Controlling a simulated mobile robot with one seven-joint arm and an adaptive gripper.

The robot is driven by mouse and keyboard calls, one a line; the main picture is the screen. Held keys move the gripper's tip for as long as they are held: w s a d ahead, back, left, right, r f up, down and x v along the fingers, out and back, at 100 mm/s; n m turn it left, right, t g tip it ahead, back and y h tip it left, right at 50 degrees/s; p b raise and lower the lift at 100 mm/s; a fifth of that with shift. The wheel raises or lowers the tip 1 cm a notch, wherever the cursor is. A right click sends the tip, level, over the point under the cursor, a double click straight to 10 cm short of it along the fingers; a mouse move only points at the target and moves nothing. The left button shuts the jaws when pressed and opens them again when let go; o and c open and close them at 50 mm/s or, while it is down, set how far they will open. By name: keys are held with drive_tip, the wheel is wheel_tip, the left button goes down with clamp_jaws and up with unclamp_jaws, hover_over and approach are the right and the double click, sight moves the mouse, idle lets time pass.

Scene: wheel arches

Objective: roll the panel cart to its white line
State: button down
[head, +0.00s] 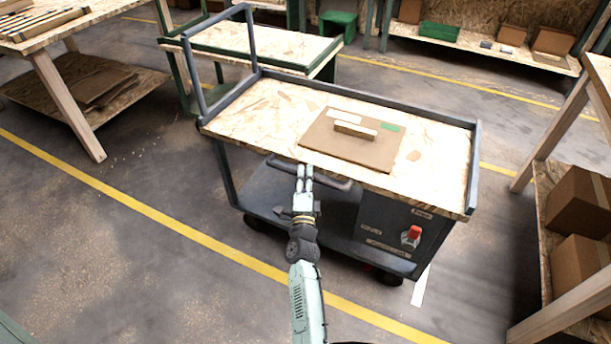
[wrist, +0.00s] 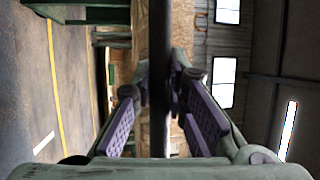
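The panel cart (head: 255,100) has a speckled board top with a dark rim and a lower shelf. Its dark side bar handle (head: 338,185) faces me. My gripper (head: 304,172) is at this handle, with its fingers closed in on both sides of the bar (wrist: 160,110) in the wrist view. The fingertips appear to touch the bar. The white line (head: 421,287) lies on the floor by the cart's near right corner, partly hidden by the cart. A white floor mark (wrist: 44,143) also shows in the wrist view.
A brown panel (head: 330,150) lies on the cart top. A red knob (head: 412,233) is on its dark box. A yellow floor line (head: 150,212) runs along the near side. A rack with cartons (head: 582,200) stands close on the right, and a wooden table (head: 65,105) on the left.

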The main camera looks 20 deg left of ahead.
drive_tip(key=c, duration=1.8)
unclamp_jaws()
drive_tip(key=shift+w+d, duration=0.1)
drive_tip(key=shift+d, duration=0.35)
drive_tip(key=shift+o, duration=1.2)
drive_tip(key=shift+a, duration=0.2)
drive_tip(key=v, duration=0.7)
drive_tip(key=shift+s, duration=0.35)
drive_tip(key=shift+d, duration=0.1)
